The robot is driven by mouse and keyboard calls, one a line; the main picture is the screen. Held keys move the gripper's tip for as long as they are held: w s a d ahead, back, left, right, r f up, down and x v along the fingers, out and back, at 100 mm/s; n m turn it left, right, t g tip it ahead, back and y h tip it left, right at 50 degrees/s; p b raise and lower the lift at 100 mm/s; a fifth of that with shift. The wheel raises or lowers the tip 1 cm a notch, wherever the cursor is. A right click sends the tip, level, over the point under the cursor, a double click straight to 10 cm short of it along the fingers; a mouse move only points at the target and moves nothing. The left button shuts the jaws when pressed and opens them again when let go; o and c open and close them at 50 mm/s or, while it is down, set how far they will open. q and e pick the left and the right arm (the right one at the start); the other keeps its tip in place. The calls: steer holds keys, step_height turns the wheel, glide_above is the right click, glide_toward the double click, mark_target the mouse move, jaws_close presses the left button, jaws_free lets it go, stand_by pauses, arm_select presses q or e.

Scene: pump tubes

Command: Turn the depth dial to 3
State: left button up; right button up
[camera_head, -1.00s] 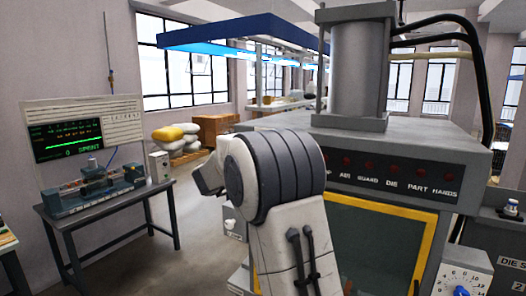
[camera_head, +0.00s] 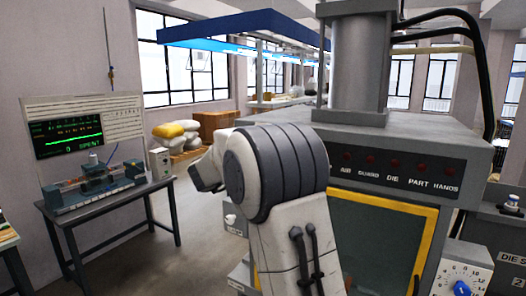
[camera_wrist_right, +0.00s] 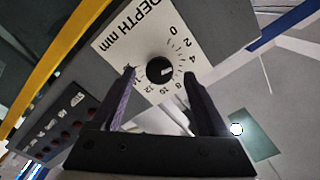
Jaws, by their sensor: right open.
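The white depth dial plate (camera_wrist_right: 130,52), marked "DEPTH mm", shows in the right wrist view with numbers around a black knob (camera_wrist_right: 159,70). A light mark on the knob appears to point near the 6. My right gripper (camera_wrist_right: 158,76) is open, with one fingertip on each side of the knob in the picture. I cannot tell whether they touch it. In the head view an arm of mine fills the middle and hides part of the press front. No gripper shows there, and I cannot make out the depth dial there.
The press (camera_head: 440,145) has a row of red lamps and a yellow-framed window (camera_head: 432,236). A second dial with a blue knob (camera_head: 462,288) is at the lower right. A bench (camera_head: 50,211) with a fixture stands at the left. The floor between is clear.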

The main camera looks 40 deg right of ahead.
steer(key=b+v, duration=0.3)
steer(key=v, duration=0.6)
steer(key=shift+b, duration=0.3)
steer(key=shift+a+f, duration=0.1)
